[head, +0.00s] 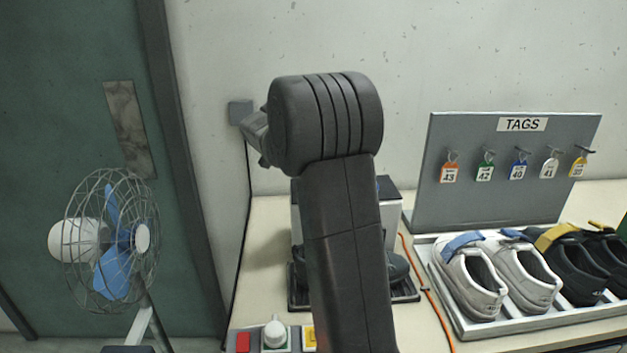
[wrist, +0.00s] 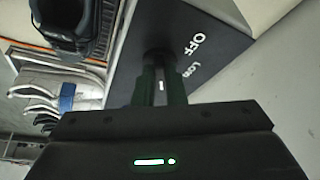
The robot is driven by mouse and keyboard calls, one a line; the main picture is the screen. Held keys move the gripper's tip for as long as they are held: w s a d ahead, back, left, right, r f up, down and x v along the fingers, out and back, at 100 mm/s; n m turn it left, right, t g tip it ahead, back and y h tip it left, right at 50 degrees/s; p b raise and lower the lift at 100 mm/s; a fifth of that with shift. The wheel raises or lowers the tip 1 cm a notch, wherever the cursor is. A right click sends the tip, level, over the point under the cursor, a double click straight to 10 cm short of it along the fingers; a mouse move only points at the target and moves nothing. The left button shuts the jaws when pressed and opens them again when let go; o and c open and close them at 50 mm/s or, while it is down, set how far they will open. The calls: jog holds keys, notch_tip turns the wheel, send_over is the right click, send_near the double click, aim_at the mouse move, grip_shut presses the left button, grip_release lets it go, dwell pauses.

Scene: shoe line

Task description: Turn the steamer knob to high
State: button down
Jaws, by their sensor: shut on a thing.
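In the wrist view the steamer's dark panel (wrist: 210,72) carries the white words OFF and Low. The dark steamer knob (wrist: 157,57) stands out from this panel. My gripper (wrist: 160,86) is shut on the knob, its two dark fingers on either side of it. A small pale mark shows between the fingers; I cannot tell the knob's exact setting. No High label is visible. In the head view the steamer (head: 391,212) is a pale box with a dark top, mostly hidden behind my arm.
A dark shoe (wrist: 75,25) sits close by the panel. A rack (head: 470,327) of several shoes and a grey tag board (head: 480,200) stand right, with an orange cable (head: 428,290) beside them. A red button (head: 243,343) is in front; a fan (head: 110,240) stands left.

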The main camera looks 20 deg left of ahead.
dwell(0.4)
jog(key=c, duration=1.5)
grip_release()
jog(key=v, duration=1.3)
jog(key=shift+r, duration=0.4)
jog(key=x, duration=1.3)
jog(key=shift+f, duration=0.45)
jog(key=shift+r, duration=0.1)
